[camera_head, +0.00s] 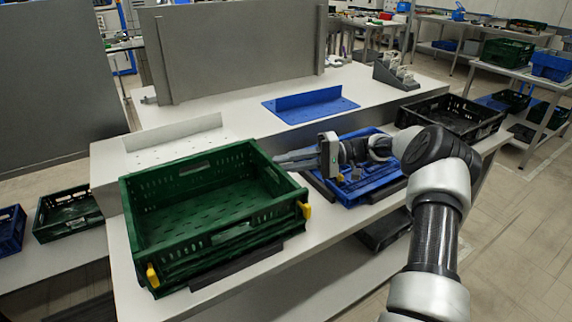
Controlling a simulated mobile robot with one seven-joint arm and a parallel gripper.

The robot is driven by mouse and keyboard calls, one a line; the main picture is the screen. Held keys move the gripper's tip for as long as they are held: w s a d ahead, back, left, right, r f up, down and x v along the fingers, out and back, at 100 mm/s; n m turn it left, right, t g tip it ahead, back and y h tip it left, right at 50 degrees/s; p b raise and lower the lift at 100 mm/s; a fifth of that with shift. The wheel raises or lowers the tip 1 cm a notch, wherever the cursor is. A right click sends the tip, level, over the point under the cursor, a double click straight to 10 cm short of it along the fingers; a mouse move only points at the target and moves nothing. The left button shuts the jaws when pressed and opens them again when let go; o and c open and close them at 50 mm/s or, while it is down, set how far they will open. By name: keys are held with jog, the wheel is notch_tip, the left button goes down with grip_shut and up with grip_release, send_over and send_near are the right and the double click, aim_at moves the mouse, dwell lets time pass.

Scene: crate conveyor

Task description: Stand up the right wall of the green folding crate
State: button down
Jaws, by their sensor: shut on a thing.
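The green folding crate (215,228) stands on the light table at centre left. Its far, left and near walls look upright. Its right wall (268,180) also looks raised, upright or nearly so; I cannot tell whether it is fully square. My gripper (280,158) reaches in from the right, with its fingers at the top edge of the right wall, shut on it. The fingertips are small and partly merge with the wall edge. Yellow latches (305,210) show at the near corners.
A blue crate (372,188) lies under my wrist, right of the green crate. A black crate (470,108) stands farther right. A blue plate (310,103) and a white perforated plate (175,148) lie behind. A grey panel (240,50) stands at the back.

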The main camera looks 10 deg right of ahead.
jog(key=shift+d+f, duration=0.25)
jog(key=shift+f, duration=0.1)
jog(key=c, duration=1.6)
grip_release()
jog(key=shift+c, duration=0.2)
jog(key=shift+r, duration=0.15)
